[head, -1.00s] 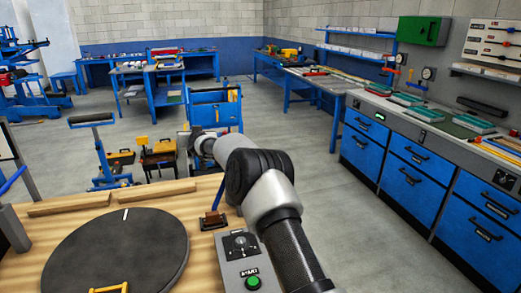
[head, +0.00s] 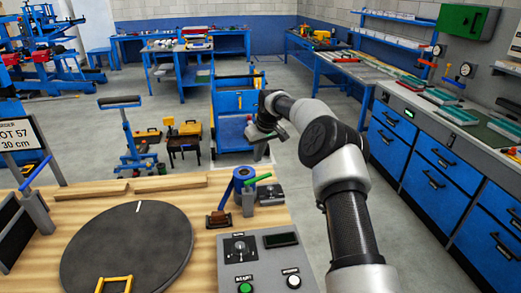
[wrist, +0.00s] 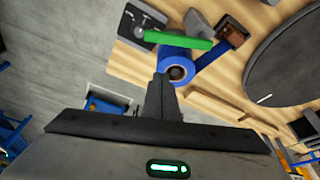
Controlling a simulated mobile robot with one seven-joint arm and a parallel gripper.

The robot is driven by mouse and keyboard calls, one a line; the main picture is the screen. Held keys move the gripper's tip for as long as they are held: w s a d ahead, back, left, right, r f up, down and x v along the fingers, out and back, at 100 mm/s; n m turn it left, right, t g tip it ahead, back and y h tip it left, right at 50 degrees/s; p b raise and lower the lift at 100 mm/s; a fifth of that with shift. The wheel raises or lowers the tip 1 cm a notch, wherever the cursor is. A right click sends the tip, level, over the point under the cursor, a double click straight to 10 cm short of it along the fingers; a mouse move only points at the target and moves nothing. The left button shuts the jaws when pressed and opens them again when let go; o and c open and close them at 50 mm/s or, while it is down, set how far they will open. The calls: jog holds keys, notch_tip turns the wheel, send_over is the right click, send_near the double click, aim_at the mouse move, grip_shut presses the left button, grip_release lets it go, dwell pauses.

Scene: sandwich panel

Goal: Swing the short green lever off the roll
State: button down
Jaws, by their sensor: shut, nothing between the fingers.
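The short green lever (head: 257,179) lies across the blue roll (head: 239,182), which stands on a grey post near the far right edge of the wooden table. In the wrist view the green lever (wrist: 165,38) runs over the upper side of the blue roll (wrist: 178,60), and a blue strip leads from the roll towards a brown block. My gripper (head: 255,134) is beyond the roll and higher in the head view. In the wrist view its shut fingers (wrist: 160,82) are empty and point towards the roll. I cannot tell the exact gap between them.
A black round turntable (head: 128,252) fills the left of the wooden table (head: 205,190). A brown block (head: 218,220) and a dark dial box (head: 271,195) stand close to the roll. A control panel (head: 262,255) is in front. A blue cart (head: 236,101) stands behind the table.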

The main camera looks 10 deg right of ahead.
aim_at(265, 176)
jog(key=x, duration=0.5)
jog(key=shift+w+f+p, duration=0.1)
jog(key=shift+f+p, duration=0.1)
jog(key=shift+p, duration=0.2)
jog(key=shift+s+d+r+p, duration=0.1)
jog(key=shift+s+d+p, duration=0.2)
jog(key=shift+s, duration=0.65)
jog(key=shift+s+d+r+p, duration=0.1)
jog(key=shift+s+d, duration=0.35)
jog(key=shift+s, duration=0.5)
jog(key=shift+f, duration=0.1)
jog(key=shift+s+d+f+m+b, duration=0.1)
jog(key=shift+s+f+m+b, duration=0.2)
jog(key=shift+m+b, duration=0.5)
jog(key=shift+s+d+m+h+b, duration=0.1)
jog(key=shift+s+m+h+b, duration=0.25)
jog(key=shift+b, duration=0.4)
jog(key=shift+s+d+r+m+b, duration=0.15)
jog(key=shift+s+m+b, duration=0.1)
jog(key=shift+m+b, duration=0.15)
jog(key=shift+s+d+r, duration=0.15)
jog(key=shift+s+d, duration=0.05)
jog(key=shift+s, duration=0.25)
